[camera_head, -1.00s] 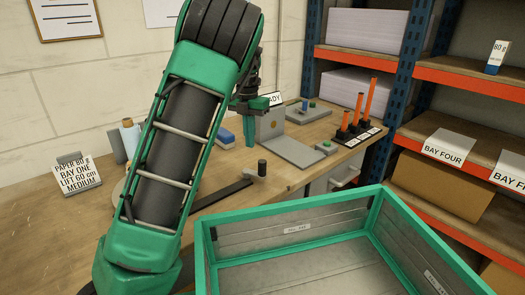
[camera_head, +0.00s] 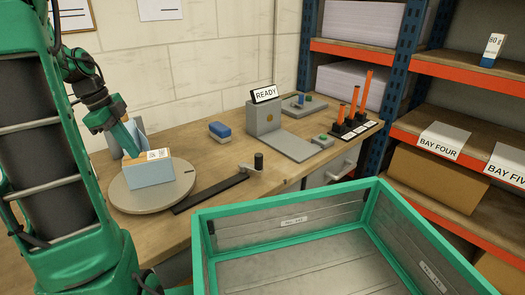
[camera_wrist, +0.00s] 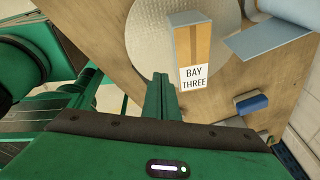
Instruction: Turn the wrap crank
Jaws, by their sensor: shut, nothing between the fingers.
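The wrap crank, with its upright black knob (camera_head: 258,160), stands on the bench at the end of a dark flat bar (camera_head: 212,194) that runs toward the round turntable (camera_head: 182,192). A wrapped box (camera_head: 150,174) sits on the turntable; in the wrist view its label reads BAY THREE (camera_wrist: 194,77). My gripper (camera_head: 127,143) is shut and empty, pointing down at the far side of the box, well left of the crank. Its tips are partly hidden by the box in the head view. The shut fingers (camera_wrist: 163,82) also show in the wrist view, apart from the label.
A blue block (camera_head: 219,130) lies behind the crank. The READY stand (camera_head: 263,117) and its grey plate are to the right. A green-rimmed crate (camera_head: 290,212) stands in front of the bench. A pale blue roll (camera_wrist: 270,42) is beside the turntable. Shelves are at right.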

